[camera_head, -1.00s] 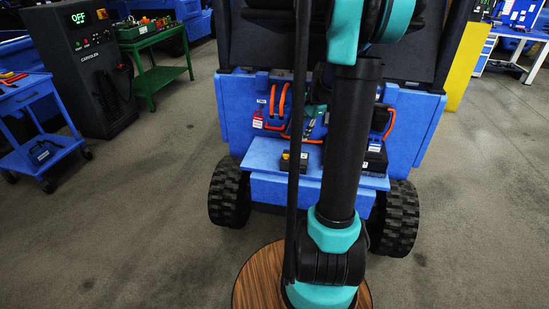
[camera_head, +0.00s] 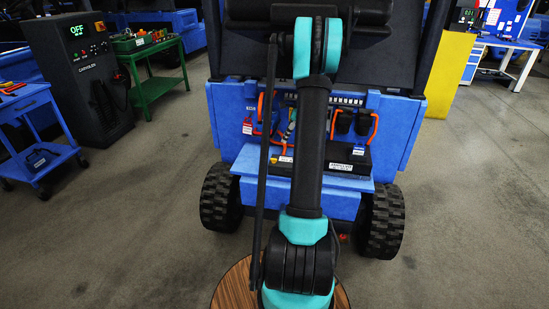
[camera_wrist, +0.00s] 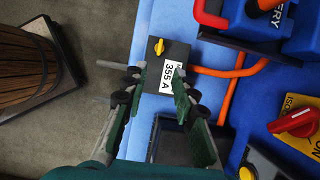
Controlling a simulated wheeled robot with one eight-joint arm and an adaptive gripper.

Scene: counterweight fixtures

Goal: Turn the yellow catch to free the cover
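In the wrist view, a yellow catch (camera_wrist: 158,46) sits on top of a black box with a white label (camera_wrist: 167,76) reading 355 A. I take the black box (camera_wrist: 180,48) to carry the cover. My gripper (camera_wrist: 160,84) is open, with its two green-padded fingers apart and nothing held between them. The fingertips are over the near part of the box, by the label; the catch lies beyond them. I cannot tell whether they touch the box.
A red rotary switch (camera_wrist: 292,121) on a yellow plate, orange cables (camera_wrist: 230,92) and a blue battery block (camera_wrist: 248,26) are right of the box. A wooden barrel-like thing (camera_wrist: 22,68) is at left. The blue vehicle (camera_head: 405,125) fills the head view's middle, with open floor (camera_head: 465,215) beside it.

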